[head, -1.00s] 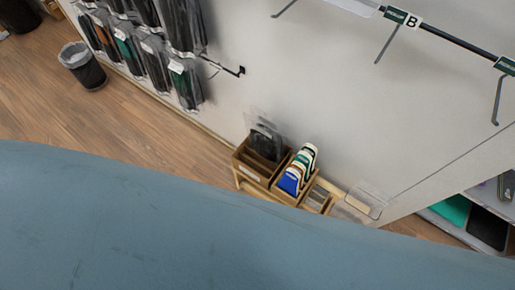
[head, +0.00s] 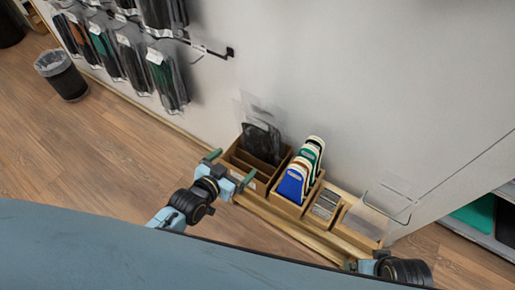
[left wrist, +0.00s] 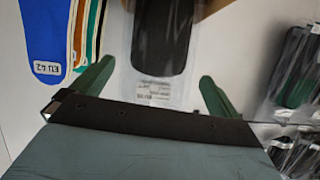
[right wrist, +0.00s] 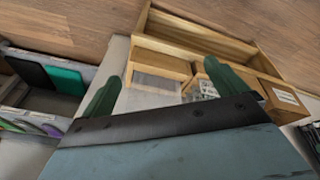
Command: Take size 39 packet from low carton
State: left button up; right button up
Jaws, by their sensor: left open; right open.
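The low carton (head: 232,158) is a brown divided box on the low wooden stand by the wall. A clear packet with a black insole (head: 262,140) stands up in its back part. My left gripper (head: 230,168) is open and empty at the carton's front left edge. In the left wrist view, a packet with a dark insole (left wrist: 163,40) and a small label (left wrist: 155,90) appears between the open fingers, apart from them; I cannot read its size surely. My right gripper (right wrist: 168,88) is open and empty; in the head view it is partly hidden at the bottom.
Coloured insole templates (head: 300,170) stand in a box beside the carton; the blue one reads EU 42 in the left wrist view. A grey-filled small box (head: 326,204) and an open tray (head: 365,222) follow rightward. Packets hang on wall hooks. A bin (head: 62,75) stands left.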

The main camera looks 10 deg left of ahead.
pick_arm(q)
jog(key=b, duration=0.2)
send_near(254, 143)
jog(key=w+d, duration=0.1)
jog(key=w, duration=0.1)
jog(key=shift+w+d+f+b, duration=0.15)
jog(key=shift+w+f+b, duration=0.25)
jog(key=shift+w+b, duration=0.05)
jog(key=shift+w+d+f+b, duration=0.15)
jog(key=shift+w+f+b, duration=0.3)
pick_arm(e)
jog(key=a+r, duration=0.3)
jog(key=r, duration=0.7)
pick_arm(q)
jog(key=b+x, duration=0.1)
jog(key=x, duration=0.2)
jog(key=shift+w+b, duration=0.1)
jog(key=shift+b, duration=0.3)
jog(key=shift+w, duration=0.2)
pick_arm(e)
jog(key=w+a+r+t+y, duration=0.2)
jog(key=w+a+r+t, duration=0.1)
jog(key=w+t, duration=0.2)
jog(key=shift+w+r+t, duration=0.25)
jog(key=shift+w+t, duration=0.05)
jog(key=shift+w, duration=0.45)
pick_arm(q)
jog(key=shift+c, duration=0.4)
pick_arm(e)
jog(key=shift+a, duration=0.1)
